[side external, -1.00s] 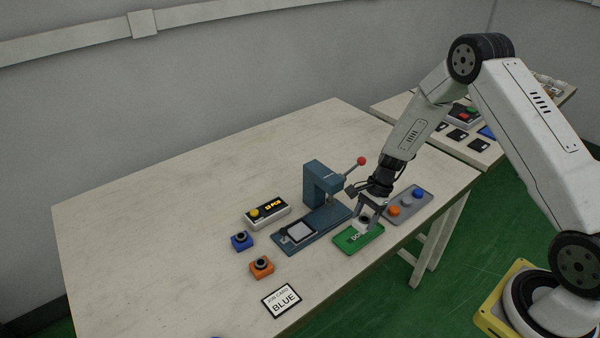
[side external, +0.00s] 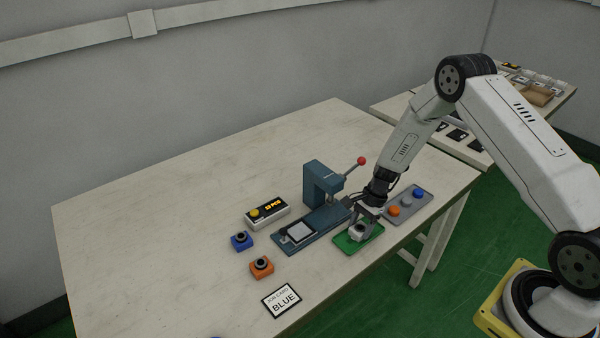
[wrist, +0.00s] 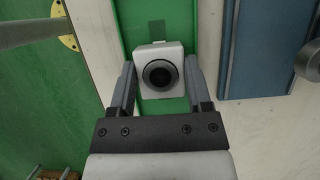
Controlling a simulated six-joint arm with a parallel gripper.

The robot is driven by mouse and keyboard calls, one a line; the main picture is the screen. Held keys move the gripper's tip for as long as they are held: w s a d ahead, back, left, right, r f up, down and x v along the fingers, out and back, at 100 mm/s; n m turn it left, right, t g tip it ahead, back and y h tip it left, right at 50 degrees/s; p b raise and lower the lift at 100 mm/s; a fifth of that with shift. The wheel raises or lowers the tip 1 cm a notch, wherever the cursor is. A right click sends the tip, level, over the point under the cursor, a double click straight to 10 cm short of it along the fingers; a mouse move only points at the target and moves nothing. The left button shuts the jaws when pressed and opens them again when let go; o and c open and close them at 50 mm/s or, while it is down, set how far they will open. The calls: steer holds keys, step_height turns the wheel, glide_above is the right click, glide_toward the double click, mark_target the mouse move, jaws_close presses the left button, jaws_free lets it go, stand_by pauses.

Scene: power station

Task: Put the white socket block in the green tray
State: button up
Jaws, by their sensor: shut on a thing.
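The white socket block (wrist: 160,72) has a round black socket on its top face. In the wrist view it lies between the two fingers of my gripper (wrist: 158,85), which is shut on it. The green tray (wrist: 150,14) shows directly beneath and around the block. In the side view my gripper (side external: 361,224) is over the green tray (side external: 350,245), with the white block (side external: 357,232) at its fingertips. I cannot tell whether the block touches the tray floor. The gripper hides part of the tray.
A blue press (side external: 318,185) with a red-knobbed lever stands left of the tray. A grey tray (side external: 408,204) with coloured buttons is to the right. A blue block (side external: 241,241), an orange block (side external: 261,267), a counter box (side external: 266,212) and a job card (side external: 282,300) lie further left.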

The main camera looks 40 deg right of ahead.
steer(key=shift+f, duration=0.1)
steer(key=o, duration=1.3)
steer(key=shift+v, duration=6.1)
steer(key=shift+a, duration=0.15)
